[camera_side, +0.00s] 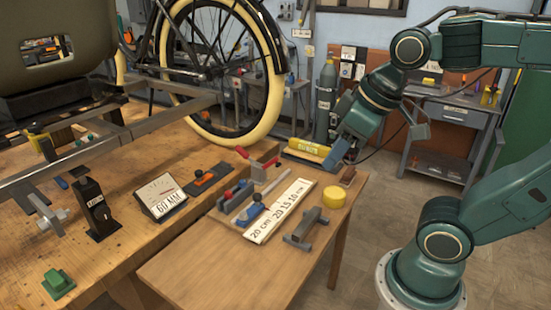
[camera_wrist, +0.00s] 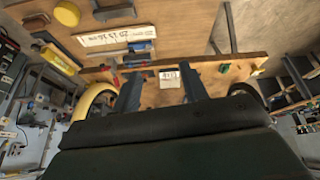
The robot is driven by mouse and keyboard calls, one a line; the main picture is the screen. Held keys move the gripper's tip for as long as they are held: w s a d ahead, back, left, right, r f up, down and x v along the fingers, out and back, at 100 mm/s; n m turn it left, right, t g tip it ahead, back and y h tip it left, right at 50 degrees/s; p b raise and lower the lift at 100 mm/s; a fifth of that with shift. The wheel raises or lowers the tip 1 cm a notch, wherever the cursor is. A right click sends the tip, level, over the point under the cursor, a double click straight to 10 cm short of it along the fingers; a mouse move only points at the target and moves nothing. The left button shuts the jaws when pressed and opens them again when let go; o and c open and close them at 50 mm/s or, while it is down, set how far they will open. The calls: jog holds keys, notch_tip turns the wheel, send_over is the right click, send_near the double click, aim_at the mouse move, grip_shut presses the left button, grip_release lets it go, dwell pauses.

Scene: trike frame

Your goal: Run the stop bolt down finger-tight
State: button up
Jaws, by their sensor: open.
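My gripper (camera_side: 338,158) is at the back right of the small wooden table in the side view, beside a yellow cylinder with lettering (camera_side: 309,147). In the wrist view my gripper (camera_wrist: 163,84) has its two fingers spread, with nothing held between them. The trike frame (camera_side: 130,125) is at the left in the side view, with grey bars and a cream-tyred wheel (camera_side: 271,100). A grey metal piece (camera_side: 44,213) hangs at its front bar, next to a black upright block (camera_side: 94,207). I cannot make out the stop bolt for certain in either view.
A display reading 60 MM (camera_side: 160,197) stands on the workbench. The small table holds a white length scale (camera_side: 280,210), a grey stand (camera_side: 306,226), a yellow round pot (camera_side: 334,196) and red- and blue-handled tools. A green block (camera_side: 58,283) is at front left. The small table's front is clear.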

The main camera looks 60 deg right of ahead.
jog(key=w+d+n+g, duration=0.1)
jog(key=w+n, duration=0.3)
jog(key=w, duration=0.4)
jog(key=n+g, duration=0.4)
jog(key=n, duration=0.7)
send_over(243, 213)
notch_tip(243, 213, down, 19)
jog(key=shift+f, duration=0.15)
jog(key=shift+f, duration=0.15)
notch_tip(243, 213, down, 14)
jog(key=shift+r, duration=0.25)
grip_shut()
